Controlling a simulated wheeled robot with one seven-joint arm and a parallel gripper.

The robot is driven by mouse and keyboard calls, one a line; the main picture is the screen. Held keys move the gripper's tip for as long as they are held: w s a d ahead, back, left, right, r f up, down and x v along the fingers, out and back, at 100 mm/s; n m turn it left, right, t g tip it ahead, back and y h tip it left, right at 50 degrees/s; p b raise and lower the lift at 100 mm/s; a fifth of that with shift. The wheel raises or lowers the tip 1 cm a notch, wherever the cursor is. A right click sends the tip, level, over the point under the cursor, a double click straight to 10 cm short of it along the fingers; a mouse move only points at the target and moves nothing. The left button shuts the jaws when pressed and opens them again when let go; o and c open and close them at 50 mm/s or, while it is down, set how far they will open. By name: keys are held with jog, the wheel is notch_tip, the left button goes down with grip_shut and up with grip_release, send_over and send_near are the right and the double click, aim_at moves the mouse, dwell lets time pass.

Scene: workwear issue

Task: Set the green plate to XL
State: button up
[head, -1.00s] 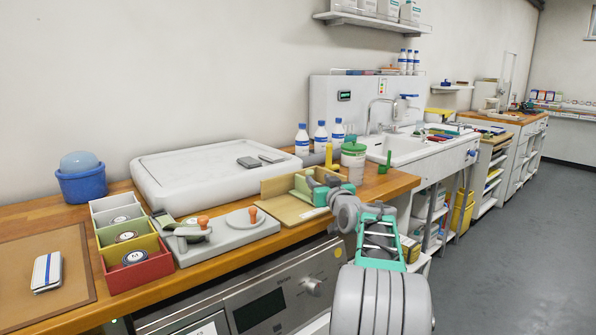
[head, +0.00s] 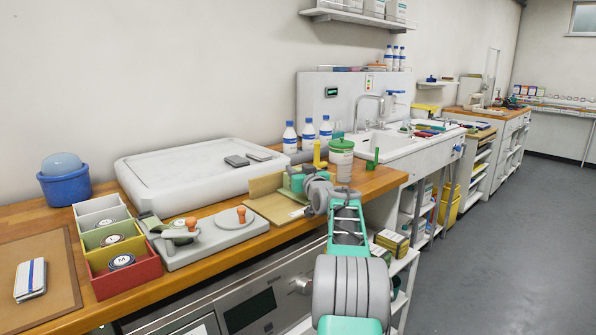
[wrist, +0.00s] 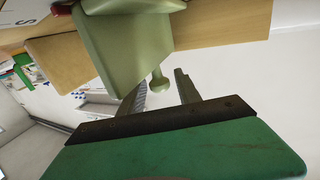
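The green plate (wrist: 125,40) fills the top middle of the wrist view, an olive-green slab against a tan wooden board (wrist: 55,60). A pale green knob (wrist: 160,82) on a short stem sticks out from it. My gripper (wrist: 159,78) is open, with one finger on each side of the knob; whether either touches it cannot be told. A letter S (wrist: 30,22) shows on a white strip at the top left; no XL mark is readable. In the head view my arm reaches the wooden stand (head: 272,210) on the counter, and my wrist hides much of it.
A lidded green-and-white cup (head: 341,162) and a yellow object (head: 319,154) stand just behind my wrist. Left of the stand is a grey base (head: 215,240) with orange knobs, then coloured bins (head: 125,280). A large white tray (head: 190,175) lies behind. The sink (head: 395,143) is right.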

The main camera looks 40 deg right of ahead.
grip_shut()
dwell(1.2)
